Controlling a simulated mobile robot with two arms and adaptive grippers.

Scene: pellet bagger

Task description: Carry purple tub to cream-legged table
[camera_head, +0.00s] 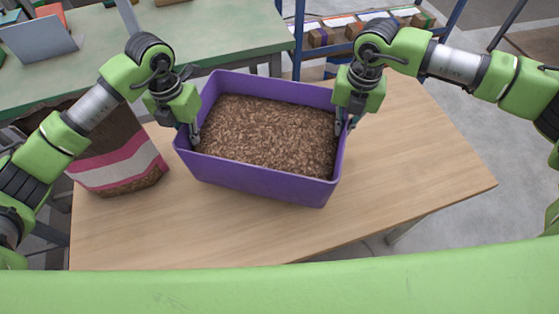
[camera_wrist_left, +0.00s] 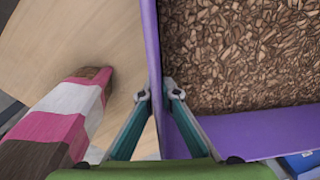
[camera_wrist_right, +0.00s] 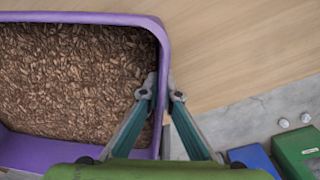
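The purple tub (camera_head: 262,184), filled with brown pellets, is in the middle of the head view, on or just above a wood-topped table (camera_head: 420,165); I cannot tell which. My left gripper (camera_head: 194,136) is shut on its left wall, one finger inside and one outside, as the left wrist view (camera_wrist_left: 160,95) shows. My right gripper (camera_head: 346,124) is shut on the right wall in the same way, seen in the right wrist view (camera_wrist_right: 164,92). The tub looks about level. A pale table leg (camera_head: 405,230) shows at the front right; its exact colour is unclear.
A brown, pink and white bag (camera_head: 120,160) stands on the table left of the tub. A green-topped table (camera_head: 220,30) with a grey panel (camera_head: 38,38) is behind. A blue-framed rack (camera_head: 360,22) with boxes is at the back. The tabletop's right side is clear.

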